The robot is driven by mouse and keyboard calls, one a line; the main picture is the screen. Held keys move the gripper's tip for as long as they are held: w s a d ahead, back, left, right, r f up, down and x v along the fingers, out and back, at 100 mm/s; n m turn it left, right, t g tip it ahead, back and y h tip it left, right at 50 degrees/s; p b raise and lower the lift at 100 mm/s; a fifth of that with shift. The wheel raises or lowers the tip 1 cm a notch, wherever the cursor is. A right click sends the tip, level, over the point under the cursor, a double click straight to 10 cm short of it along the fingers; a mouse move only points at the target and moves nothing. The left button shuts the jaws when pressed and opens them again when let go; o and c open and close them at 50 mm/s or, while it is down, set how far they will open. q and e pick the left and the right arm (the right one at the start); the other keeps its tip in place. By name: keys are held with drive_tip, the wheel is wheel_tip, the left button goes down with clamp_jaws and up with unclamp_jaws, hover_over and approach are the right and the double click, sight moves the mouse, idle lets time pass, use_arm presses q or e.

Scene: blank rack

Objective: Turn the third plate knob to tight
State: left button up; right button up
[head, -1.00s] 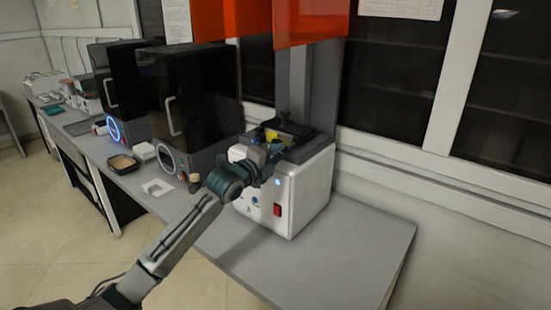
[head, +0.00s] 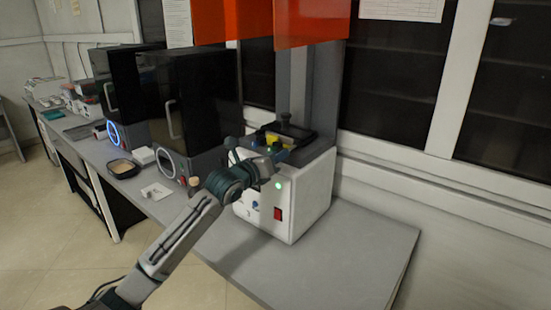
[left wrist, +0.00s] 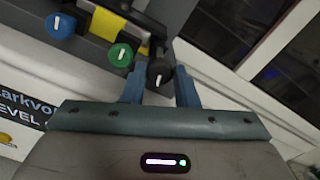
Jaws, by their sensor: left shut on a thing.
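The white machine (head: 312,190) stands on the bench, with a dark plate on its top. In the left wrist view a blue knob (left wrist: 61,27), a green knob (left wrist: 120,56) and a black knob (left wrist: 159,73) sit in a row, each with a white mark. My left gripper (left wrist: 160,86) has its blue fingers on both sides of the black knob, shut on it. In the head view my left gripper (head: 273,150) is at the machine's front top edge, and my wrist hides part of the knobs. My right gripper is out of view.
A green light (head: 278,184) and a red switch (head: 277,213) are on the machine's front. Dark-fronted boxes (head: 205,100) stand to its left. Orange panels (head: 310,22) hang above. The bench (head: 350,255) is clear at the front right.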

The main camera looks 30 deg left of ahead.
use_arm(q)
drive_tip(key=m, duration=0.5)
drive_tip(key=shift+m, duration=0.3)
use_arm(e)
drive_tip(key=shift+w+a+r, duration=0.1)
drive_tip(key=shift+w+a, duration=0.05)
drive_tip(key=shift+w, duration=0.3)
use_arm(q)
drive_tip(key=shift+f, duration=0.1)
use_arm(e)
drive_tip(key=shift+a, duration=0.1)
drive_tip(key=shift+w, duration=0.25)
use_arm(q)
drive_tip(key=o, duration=0.7)
drive_tip(key=shift+w, duration=0.1)
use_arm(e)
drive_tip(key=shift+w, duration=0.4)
